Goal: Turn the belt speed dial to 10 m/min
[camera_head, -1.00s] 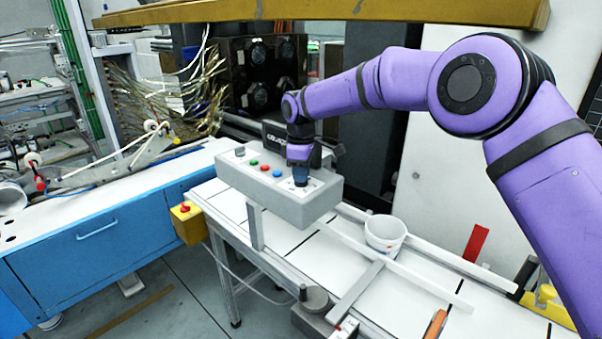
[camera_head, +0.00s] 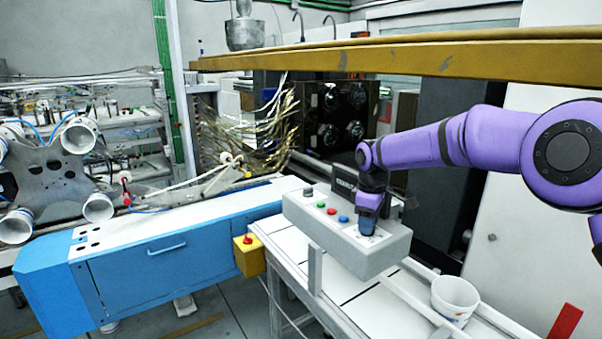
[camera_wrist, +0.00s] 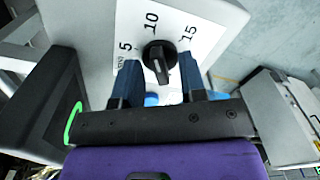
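The black belt speed dial (camera_wrist: 160,58) shows in the wrist view on a white plate (camera_wrist: 203,20) printed 5, 10 and 15. The 10 is beyond the dial, with 5 to its left and 15 to its right. My gripper (camera_wrist: 158,66) is open, with a blue finger on each side of the dial and a visible gap to each. In the head view my gripper (camera_head: 368,227) points down at the right part of the grey control box (camera_head: 375,258) and hides the dial. I cannot tell exactly which mark the dial points at.
Green (camera_head: 320,204), red (camera_head: 331,211) and blue (camera_head: 344,218) buttons sit on the box, left of my gripper. A yellow box with a red button (camera_head: 248,240) is further left. A white cup (camera_head: 455,298) stands on the conveyor at right. A yellow beam (camera_head: 400,58) crosses above.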

